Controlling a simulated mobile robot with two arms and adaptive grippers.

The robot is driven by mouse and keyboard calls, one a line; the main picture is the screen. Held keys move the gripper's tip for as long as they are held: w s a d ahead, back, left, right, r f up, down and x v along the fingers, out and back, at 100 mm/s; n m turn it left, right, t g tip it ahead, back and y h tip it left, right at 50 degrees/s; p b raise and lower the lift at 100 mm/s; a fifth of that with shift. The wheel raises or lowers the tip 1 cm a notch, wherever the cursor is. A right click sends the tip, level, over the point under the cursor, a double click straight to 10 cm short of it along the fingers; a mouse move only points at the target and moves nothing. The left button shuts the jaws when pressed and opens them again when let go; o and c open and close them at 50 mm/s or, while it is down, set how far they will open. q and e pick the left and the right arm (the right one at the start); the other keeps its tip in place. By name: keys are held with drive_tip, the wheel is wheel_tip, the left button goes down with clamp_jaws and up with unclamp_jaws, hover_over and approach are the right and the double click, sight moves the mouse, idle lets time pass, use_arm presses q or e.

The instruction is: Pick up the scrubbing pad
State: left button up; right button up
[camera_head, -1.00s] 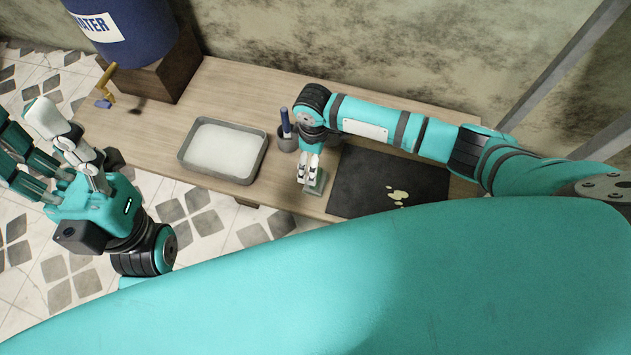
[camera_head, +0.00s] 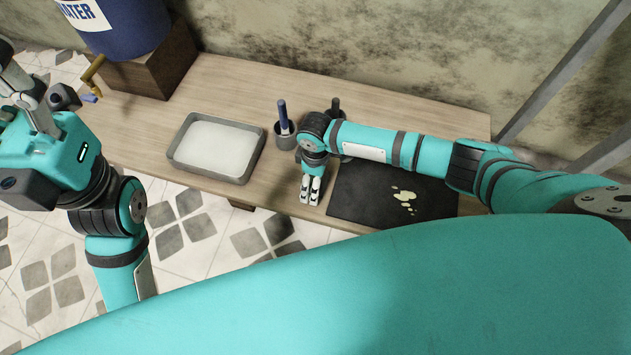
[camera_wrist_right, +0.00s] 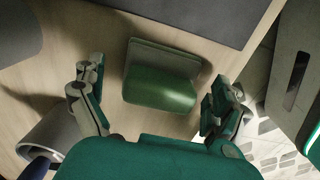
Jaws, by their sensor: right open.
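The scrubbing pad (camera_wrist_right: 160,85) is a green, curved block with a paler flat part, lying on the wooden table in the right wrist view. My right gripper (camera_wrist_right: 155,82) is open, with one finger to each side of the pad and a gap on both sides. In the head view my right gripper (camera_head: 311,197) points down at the table's front edge, and the pad is hidden by it. My left gripper (camera_head: 22,92) is at the left edge, away from the table and partly cut off.
A grey tray of whitish liquid (camera_head: 216,150) stands on the wooden table (camera_head: 240,85). A grey cup with a blue-handled tool (camera_head: 283,118) is beside my right wrist. A dark mat with a pale stain (camera_head: 365,190) lies right of the gripper. A blue water barrel (camera_head: 130,25) stands back left.

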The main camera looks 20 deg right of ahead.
drive_tip(key=shift+r, duration=0.1)
drive_tip(key=c, duration=1.4)
